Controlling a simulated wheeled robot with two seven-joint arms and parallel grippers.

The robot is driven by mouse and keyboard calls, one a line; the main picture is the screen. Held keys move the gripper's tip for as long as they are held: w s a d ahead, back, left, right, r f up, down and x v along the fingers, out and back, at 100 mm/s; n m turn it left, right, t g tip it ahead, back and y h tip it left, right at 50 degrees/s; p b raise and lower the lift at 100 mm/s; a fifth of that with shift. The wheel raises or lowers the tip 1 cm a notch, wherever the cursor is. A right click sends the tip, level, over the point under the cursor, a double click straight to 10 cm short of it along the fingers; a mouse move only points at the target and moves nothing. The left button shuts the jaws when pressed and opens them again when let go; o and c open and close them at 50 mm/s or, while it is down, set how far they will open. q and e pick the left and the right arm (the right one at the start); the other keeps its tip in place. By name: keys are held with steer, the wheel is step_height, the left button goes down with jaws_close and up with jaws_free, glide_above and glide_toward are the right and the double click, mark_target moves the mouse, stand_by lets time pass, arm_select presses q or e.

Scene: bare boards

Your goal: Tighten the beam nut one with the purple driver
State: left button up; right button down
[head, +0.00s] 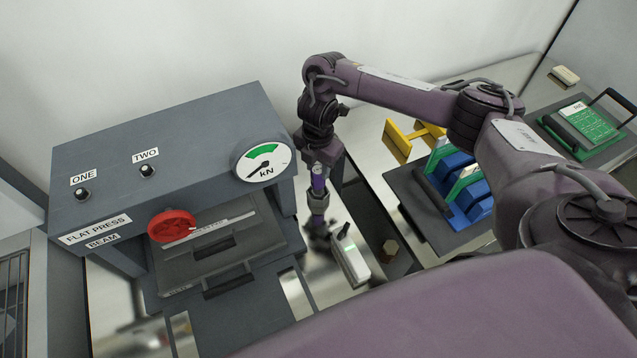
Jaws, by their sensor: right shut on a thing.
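The grey flat press (190,140) stands at left with its beam across the top front. Beam nut one (83,194) is a small dark nut under the label ONE, at the beam's left end. A similar nut (147,171) sits under the label TWO. My right gripper (319,170) points down just right of the press, shut on the purple driver (318,184). The driver hangs roughly upright, apart from nut one, with its grey lower part downward; its tip is hard to make out. My left gripper is not in view.
The press carries a red handwheel (171,225) and a kN gauge (263,161). A white device (350,262) stands below the driver, beside a dark open tray (385,268). A rack with blue and green pieces (466,212) and a yellow piece (397,142) are at right.

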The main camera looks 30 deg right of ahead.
steer(key=shift+r+p, duration=1.5)
steer(key=shift+r, duration=0.55)
